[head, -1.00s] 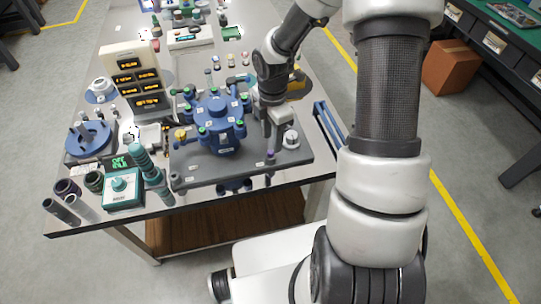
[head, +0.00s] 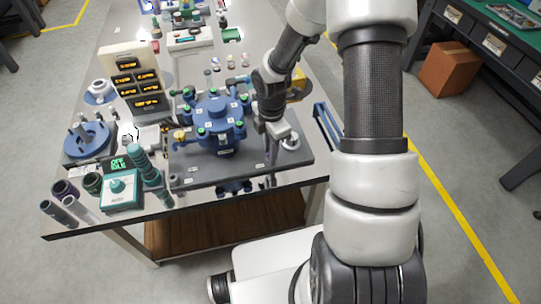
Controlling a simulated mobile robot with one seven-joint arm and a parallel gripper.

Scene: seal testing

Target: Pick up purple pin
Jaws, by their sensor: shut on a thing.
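My gripper (head: 271,152) is low over the front right part of the grey base plate, at the spot where a small purple-topped pin stood. Its narrow fingers point down and are shut on the purple pin. The pin itself is almost wholly hidden by the fingers, and I cannot tell whether its foot is still in the plate. The grey base plate (head: 205,172) carries a blue round fixture (head: 215,122) with several green-topped parts, just left of my gripper.
A teal box (head: 121,190) and stacked teal cylinders (head: 146,168) stand at the front left. A display panel (head: 133,82) stands behind. A blue frame (head: 327,127) lies at the table's right edge.

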